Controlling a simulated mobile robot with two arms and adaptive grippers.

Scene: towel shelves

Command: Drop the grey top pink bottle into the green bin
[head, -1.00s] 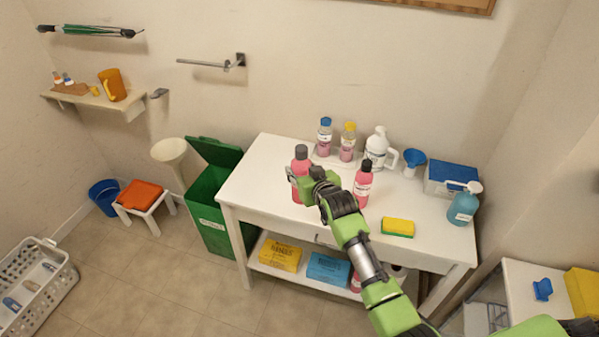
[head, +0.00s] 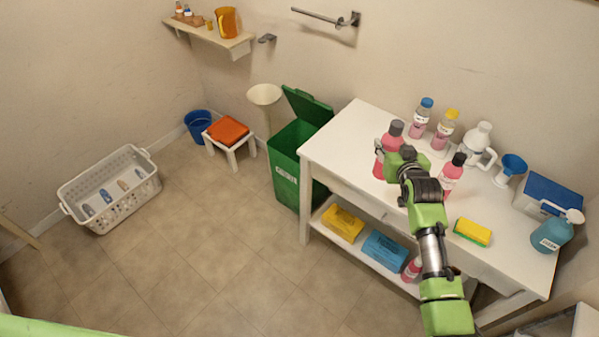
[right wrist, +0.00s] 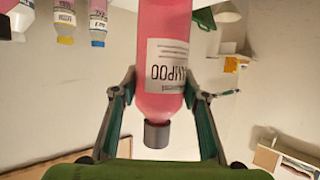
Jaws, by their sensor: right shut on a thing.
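The pink bottle with a grey top (head: 380,167) is at the left part of the white table in the head view. It looks upright; I cannot tell whether its base touches the table. My right gripper (head: 388,155) is shut on it. In the right wrist view the fingers (right wrist: 165,100) flank the bottle (right wrist: 163,60), which appears cap-down with its label partly seen. The green bin (head: 286,188) stands on the floor against the table's left side, with its lid raised. My left gripper is out of view.
On the white table (head: 345,135) are a black-capped pink bottle (head: 451,177), blue- and yellow-capped bottles, a white jug (head: 477,145), a funnel and a sponge (head: 472,232). A stool (head: 232,146) and a white basket (head: 128,203) stand left. Floor between is clear.

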